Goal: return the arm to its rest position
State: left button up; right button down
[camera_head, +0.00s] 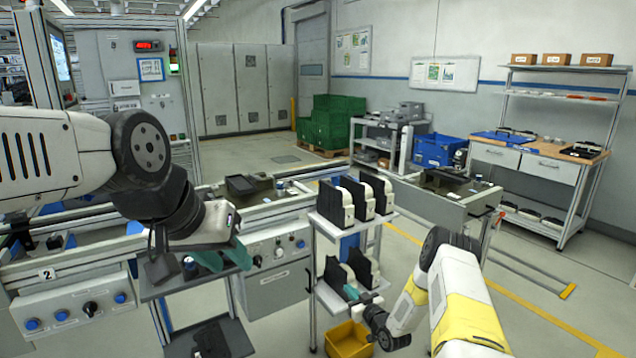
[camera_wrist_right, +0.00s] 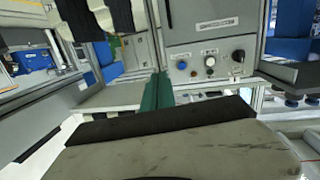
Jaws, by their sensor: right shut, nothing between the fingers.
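My left arm reaches in from the left in the head view, and its gripper (camera_head: 222,258) hangs over a small shelf stand (camera_head: 180,285). Its teal fingers are partly hidden, so its opening is unclear. My right arm rises from the bottom right. Its gripper (camera_head: 352,293) is beside the lower level of the rack with black-and-white parts (camera_head: 338,275). In the right wrist view the teal fingers of the right gripper (camera_wrist_right: 155,92) are together with nothing between them. The wrist housing fills the bottom of that view.
The rack's upper shelf (camera_head: 345,228) holds several black-and-white parts (camera_head: 362,196). A yellow bin (camera_head: 348,340) sits low below the right gripper. The conveyor (camera_head: 275,208) runs behind. A workbench (camera_head: 545,152) stands at the right. Open floor (camera_head: 560,315) lies right of my right arm.

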jog(key=w+d+r+g+h, duration=0.1)
jog(key=d+r+g+h, duration=0.1)
jog(key=r, duration=1.1)
jog(key=w+d+r+g+h, duration=0.1)
jog(key=d+r+h, duration=0.15)
jog(key=r, duration=0.95)
jog(key=s+d+r+m+g, duration=0.1)
jog(key=s+r+m, duration=0.1)
jog(key=s+r, duration=0.65)
jog(key=s+a+r+m+g, duration=0.1)
jog(key=s+r, duration=0.2)
jog(key=s, duration=0.9)
jog(key=s+r+m+g, duration=0.1)
jog(key=s+r, duration=0.3)
jog(key=s, duration=0.8)
jog(key=s+a+r+g, duration=0.1)
jog(key=s+r+g, duration=0.2)
jog(key=s, duration=1)
jog(key=shift+a+r+m, duration=0.3)
jog(key=shift+m, duration=0.1)
